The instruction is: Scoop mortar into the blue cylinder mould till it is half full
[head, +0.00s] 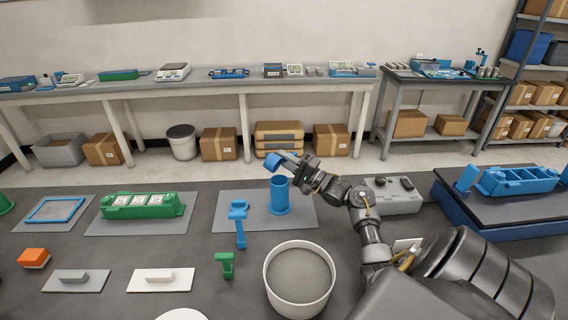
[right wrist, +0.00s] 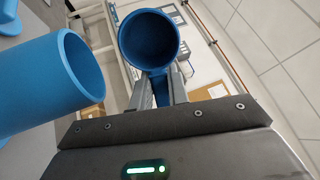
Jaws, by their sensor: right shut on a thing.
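The blue cylinder mould (head: 279,197) stands upright on a grey mat. My right gripper (head: 293,161) is shut on a blue scoop (head: 274,162), held above the mould's rim. In the right wrist view the scoop (right wrist: 148,40) sits between the fingertips (right wrist: 163,88); its round mouth faces the camera and its visible inside is blue, with no mortar showing. The mould (right wrist: 45,85) is beside it at left there, its inner bottom hidden, so its fill cannot be told. A white tub (head: 300,309) of grey mortar (head: 300,275) stands in front of the mould. My left gripper is out of view.
A blue upright piece (head: 239,222) and a green one (head: 225,262) stand left of the tub. A grey box with knobs (head: 395,194) is right of the mould. Trowels (head: 160,279), a green mould (head: 143,205) and an orange block (head: 34,257) lie at left.

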